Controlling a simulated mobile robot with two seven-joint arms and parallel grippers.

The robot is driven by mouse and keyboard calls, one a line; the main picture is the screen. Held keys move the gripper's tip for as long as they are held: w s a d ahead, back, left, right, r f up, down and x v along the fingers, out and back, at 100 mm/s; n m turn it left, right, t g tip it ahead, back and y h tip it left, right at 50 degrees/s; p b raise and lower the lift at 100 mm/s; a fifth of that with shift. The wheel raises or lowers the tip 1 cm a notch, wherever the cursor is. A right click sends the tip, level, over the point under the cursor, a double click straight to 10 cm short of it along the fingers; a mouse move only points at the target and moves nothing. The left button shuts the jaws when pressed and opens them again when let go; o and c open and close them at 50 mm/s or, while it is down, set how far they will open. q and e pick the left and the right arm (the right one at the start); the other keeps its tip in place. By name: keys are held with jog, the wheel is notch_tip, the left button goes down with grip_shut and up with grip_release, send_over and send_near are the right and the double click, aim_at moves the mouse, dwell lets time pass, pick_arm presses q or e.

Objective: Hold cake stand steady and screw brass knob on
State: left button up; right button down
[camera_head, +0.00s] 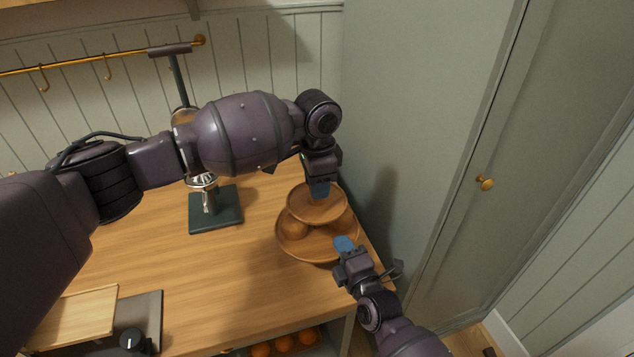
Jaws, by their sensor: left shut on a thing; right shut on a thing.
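The wooden two-tier cake stand (302,205) stands upright near the right corner of the wooden counter. Round brown things, perhaps buns, sit on its lower tier. My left gripper (319,190) points down over the middle of the upper tier. It is shut, its blue fingertips low at the stand's centre. The brass knob is hidden, seemingly between these fingers. My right gripper (344,244) reaches in from the lower right and is shut at the front right rim of the lower tier. Its exact contact with the rim is partly hidden.
A dark green lever press (215,212) stands on the counter left of the stand, partly behind my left arm. A wooden board (75,318) lies at the front left. A tall green cabinet (420,110) closes off the right side. Oranges (284,343) show below the counter edge.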

pick_arm(q)
jog(key=m, duration=0.9)
jog(key=o, duration=1.1)
jog(key=shift+r, duration=0.1)
notch_tip(320, 180, up, 12)
jog(key=shift+f, duration=0.1)
pick_arm(e)
jog(key=c, duration=1.1)
grip_release()
